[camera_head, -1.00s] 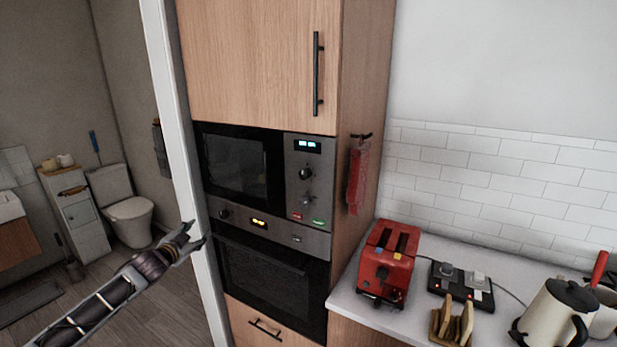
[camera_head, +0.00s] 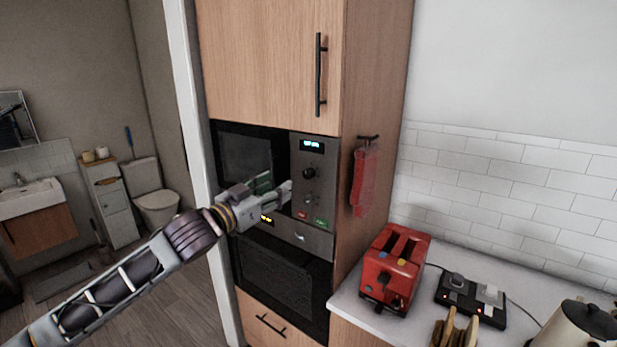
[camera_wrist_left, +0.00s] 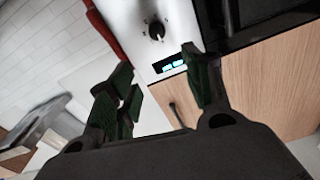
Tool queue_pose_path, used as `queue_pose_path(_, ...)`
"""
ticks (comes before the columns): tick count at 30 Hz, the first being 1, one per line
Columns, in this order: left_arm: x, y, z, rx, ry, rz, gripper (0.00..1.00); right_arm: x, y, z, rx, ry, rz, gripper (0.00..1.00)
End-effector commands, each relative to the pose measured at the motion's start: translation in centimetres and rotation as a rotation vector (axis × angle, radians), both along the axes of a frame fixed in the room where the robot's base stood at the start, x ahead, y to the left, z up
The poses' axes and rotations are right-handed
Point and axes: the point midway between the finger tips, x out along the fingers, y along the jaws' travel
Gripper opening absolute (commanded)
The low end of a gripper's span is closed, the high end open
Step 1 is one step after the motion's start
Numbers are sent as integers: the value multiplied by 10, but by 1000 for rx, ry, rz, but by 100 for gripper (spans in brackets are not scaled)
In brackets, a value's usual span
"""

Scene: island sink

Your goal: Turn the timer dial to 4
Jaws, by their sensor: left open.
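The built-in microwave (camera_head: 243,150) has a control panel (camera_head: 327,180) on its right side. The panel carries a lit display (camera_head: 312,146), an upper black dial (camera_head: 309,173) and a lower dial (camera_head: 309,199). Which dial is the timer cannot be told from labels. My left gripper (camera_head: 284,192) is open and empty, in front of the microwave door beside the panel's left edge. In the left wrist view, a black dial (camera_wrist_left: 156,31) with marks around it shows past the fingers (camera_wrist_left: 160,76), near the lit display (camera_wrist_left: 171,66). The dial's number is too small to read. My right gripper is not in view.
An oven (camera_head: 285,279) with its own lit display sits below the microwave. A red cloth (camera_head: 363,182) hangs on the cabinet side. A red toaster (camera_head: 392,270) and a black switch box (camera_head: 470,298) stand on the counter at right. A white wall edge (camera_head: 190,130) stands left.

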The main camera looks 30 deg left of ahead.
Motion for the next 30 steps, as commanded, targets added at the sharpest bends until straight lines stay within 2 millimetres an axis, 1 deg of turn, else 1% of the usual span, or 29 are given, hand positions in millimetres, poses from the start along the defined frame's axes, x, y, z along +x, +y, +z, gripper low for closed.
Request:
queue_pose_path(3, -3, -6, -2, -75, 20, -7, 50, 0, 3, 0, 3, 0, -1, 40)
queue_pose_path(9, -2, -1, -9, -209, 59, 7, 50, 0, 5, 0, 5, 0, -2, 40)
queue_pose_path(16, -1, 2, -12, -334, 77, 17, 50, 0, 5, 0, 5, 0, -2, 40)
queue_pose_path(30, -1, 2, -12, -356, 77, 15, 50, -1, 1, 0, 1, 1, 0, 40)
